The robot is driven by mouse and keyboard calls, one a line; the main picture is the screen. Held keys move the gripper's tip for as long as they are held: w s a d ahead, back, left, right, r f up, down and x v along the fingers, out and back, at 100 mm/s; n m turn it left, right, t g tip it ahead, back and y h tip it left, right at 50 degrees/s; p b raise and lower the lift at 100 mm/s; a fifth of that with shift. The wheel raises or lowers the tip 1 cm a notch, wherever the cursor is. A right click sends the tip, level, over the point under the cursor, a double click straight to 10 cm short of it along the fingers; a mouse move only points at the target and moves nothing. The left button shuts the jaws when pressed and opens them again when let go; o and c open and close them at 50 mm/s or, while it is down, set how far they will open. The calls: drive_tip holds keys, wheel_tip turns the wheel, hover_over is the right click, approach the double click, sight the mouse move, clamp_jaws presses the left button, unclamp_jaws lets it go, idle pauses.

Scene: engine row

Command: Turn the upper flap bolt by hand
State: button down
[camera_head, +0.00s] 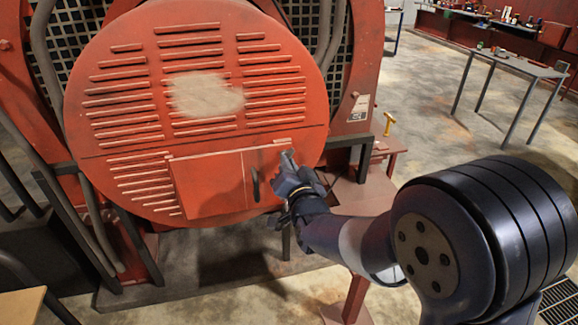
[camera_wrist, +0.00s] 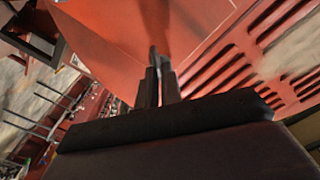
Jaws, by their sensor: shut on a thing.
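The flap (camera_head: 215,186) is a red rectangular panel low on the round, slotted red cover (camera_head: 120,85). It looks closed. A dark upright handle (camera_head: 255,185) sits on it. My gripper (camera_head: 288,160) is at the flap's upper right corner. In the wrist view my gripper's two dark fingers (camera_wrist: 157,88) are close together around a small grey upright piece, the upper flap bolt (camera_wrist: 153,54). The fingers hide most of the bolt, so I cannot tell how far it is turned.
A red stand (camera_head: 362,195) with a yellow T-shaped tool (camera_head: 389,123) is right of the cover, behind my arm. A grey table (camera_head: 515,64) with small items stands at the far right. Bare floor lies between them.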

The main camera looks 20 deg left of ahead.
drive_tip(key=shift+f, duration=0.1)
drive_tip(key=shift+d+n+b, duration=0.1)
drive_tip(key=shift+n+b, duration=3.2)
drive_tip(key=shift+b, duration=1.1)
drive_tip(key=shift+r, duration=0.2)
drive_tip(key=c, duration=1.6)
unclamp_jaws()
drive_tip(key=shift+f, duration=0.1)
drive_tip(key=b+v, duration=0.2)
drive_tip(key=v, duration=0.8)
drive_tip(key=shift+s+d, duration=0.15)
drive_tip(key=shift+s, duration=0.2)
